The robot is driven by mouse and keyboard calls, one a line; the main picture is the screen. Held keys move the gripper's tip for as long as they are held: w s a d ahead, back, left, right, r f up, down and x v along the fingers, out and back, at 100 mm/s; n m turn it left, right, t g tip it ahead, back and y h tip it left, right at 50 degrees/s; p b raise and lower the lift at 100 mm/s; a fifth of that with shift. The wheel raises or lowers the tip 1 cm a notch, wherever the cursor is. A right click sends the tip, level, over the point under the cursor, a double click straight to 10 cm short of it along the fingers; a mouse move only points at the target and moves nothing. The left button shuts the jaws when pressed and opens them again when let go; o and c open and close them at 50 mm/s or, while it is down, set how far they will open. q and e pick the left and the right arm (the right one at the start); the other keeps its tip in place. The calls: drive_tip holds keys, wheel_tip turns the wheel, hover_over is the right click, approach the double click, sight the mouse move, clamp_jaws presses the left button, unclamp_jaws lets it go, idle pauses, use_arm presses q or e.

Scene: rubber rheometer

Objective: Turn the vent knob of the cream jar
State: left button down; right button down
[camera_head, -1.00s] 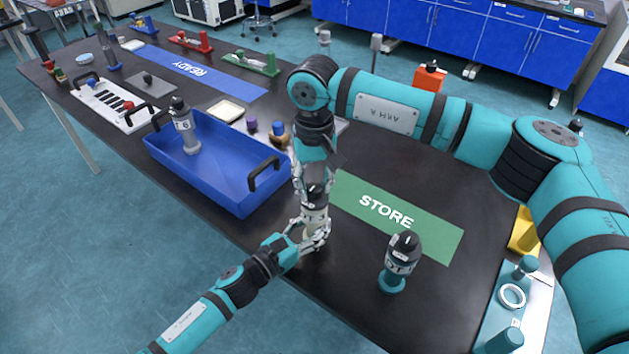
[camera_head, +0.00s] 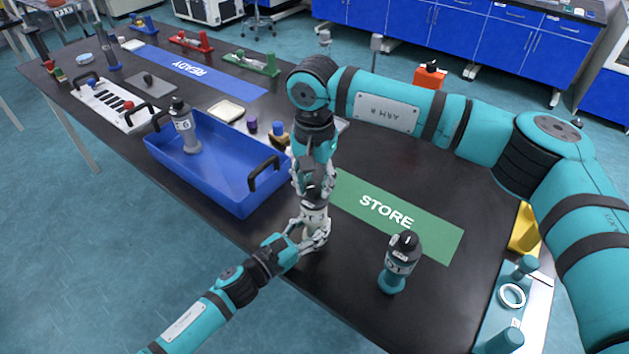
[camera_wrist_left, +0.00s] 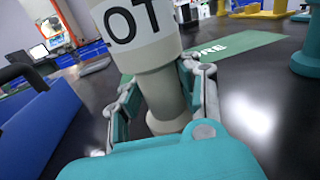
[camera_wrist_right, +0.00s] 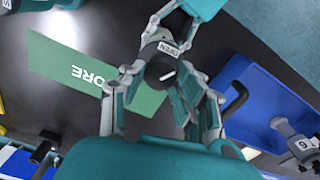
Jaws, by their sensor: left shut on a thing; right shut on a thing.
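The cream jar (camera_head: 315,217) stands upright at the table's front edge, right of the blue tray. In the left wrist view its cream body (camera_wrist_left: 152,62) shows part of a label reading "OT". My left gripper (camera_head: 316,238) is shut around the jar's narrower lower part from the front. My right gripper (camera_head: 315,183) points down from above, shut on the dark vent knob (camera_wrist_right: 160,68) at the jar's top. In the right wrist view the knob bears a white line, beside an "OPEN" tag (camera_wrist_right: 169,48). The fingers partly hide the knob in the head view.
A teal jar with a dark top (camera_head: 400,262) stands to the right, near the green STORE mat (camera_head: 440,235). The blue tray (camera_head: 225,190) at the left holds a grey jar (camera_head: 184,128). A teal fixture (camera_head: 497,318) lies at the right edge.

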sight(314, 185)
drive_tip(key=m, duration=0.5)
drive_tip(key=shift+m, duration=0.3)
use_arm(q)
drive_tip(key=shift+s+d, duration=0.1)
use_arm(e)
drive_tip(key=m, duration=0.5)
drive_tip(key=shift+w+m, duration=0.1)
drive_tip(key=shift+m, duration=0.2)
drive_tip(key=c, duration=0.9)
unclamp_jaws()
drive_tip(key=shift+c, duration=0.2)
wheel_tip(314, 185, up, 12)
drive_tip(key=shift+a, duration=0.1)
use_arm(q)
drive_tip(key=c, duration=0.8)
unclamp_jaws()
